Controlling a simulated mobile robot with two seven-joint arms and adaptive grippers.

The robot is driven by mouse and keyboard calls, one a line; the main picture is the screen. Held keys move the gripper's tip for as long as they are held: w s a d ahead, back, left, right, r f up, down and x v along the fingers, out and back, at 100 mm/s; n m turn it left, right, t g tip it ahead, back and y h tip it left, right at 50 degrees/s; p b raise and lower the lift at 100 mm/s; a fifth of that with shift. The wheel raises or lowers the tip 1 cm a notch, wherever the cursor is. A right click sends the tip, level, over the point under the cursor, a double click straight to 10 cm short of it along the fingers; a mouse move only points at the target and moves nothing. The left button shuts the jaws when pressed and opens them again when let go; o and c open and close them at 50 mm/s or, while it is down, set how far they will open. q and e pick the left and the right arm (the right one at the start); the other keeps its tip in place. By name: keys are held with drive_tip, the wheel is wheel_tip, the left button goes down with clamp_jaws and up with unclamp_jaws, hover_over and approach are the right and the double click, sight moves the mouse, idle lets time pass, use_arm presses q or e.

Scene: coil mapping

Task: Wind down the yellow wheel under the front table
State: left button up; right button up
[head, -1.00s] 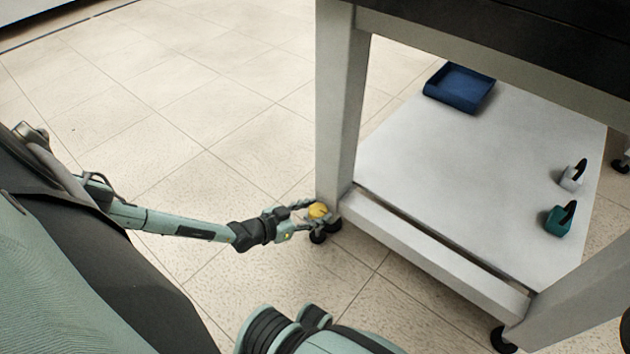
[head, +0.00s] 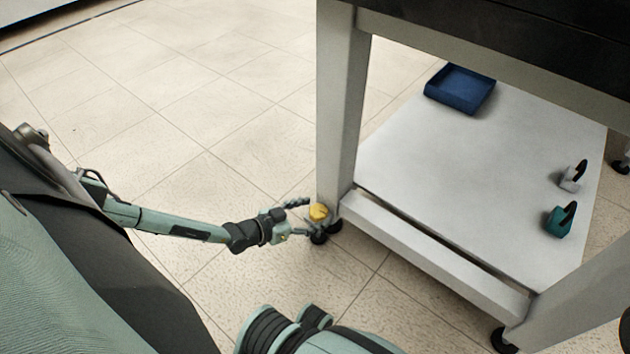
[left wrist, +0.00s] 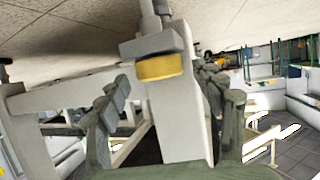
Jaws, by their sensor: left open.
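The yellow wheel (head: 318,211) sits low at the foot of the front table's near left leg, just above the black caster. In the left wrist view the yellow wheel (left wrist: 160,67) is ahead, between the spread fingers and beyond their tips. My left gripper (head: 307,218) is open at the wheel, one finger on its far side and one on its near side. The fingers (left wrist: 162,95) show apart in the wrist view; I cannot tell whether either touches the wheel. The front table (head: 343,95) has a dark top and pale legs. My right gripper is not in view.
The table's lower shelf (head: 440,170) holds a blue tray (head: 460,88), a white-grey item (head: 573,177) and a teal item (head: 561,219), both with black tops. A low crossbar (head: 430,255) runs right from the leg. The tiled floor left of the table is clear.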

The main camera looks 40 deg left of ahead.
use_arm(q)
drive_tip(key=v, duration=1.1)
